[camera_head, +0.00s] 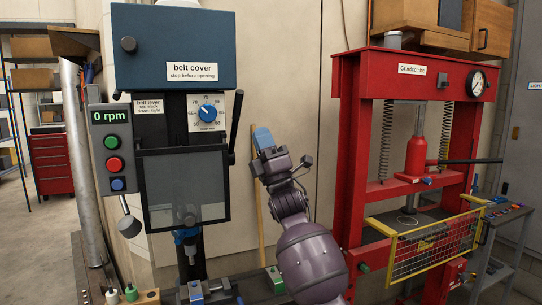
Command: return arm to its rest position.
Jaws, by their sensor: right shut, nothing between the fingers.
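My right arm reaches up from the bottom middle of the head view. My right gripper (279,163) is at its upper end, in front of the beige wall panel, between the drill machine and the red press. It is shut with nothing in it, and it touches nothing that I can see. A blue-tipped thing (263,139) shows just above the gripper; I cannot tell whether it is part of the gripper or stands behind it. My left gripper is not in view.
The drill machine with its blue belt cover (175,50) and control box (112,147) stands left. A black lever (235,120) sticks out near my gripper. The red press (352,150) with a yellow guard (430,246) stands right. Small bottles (131,292) stand bottom left.

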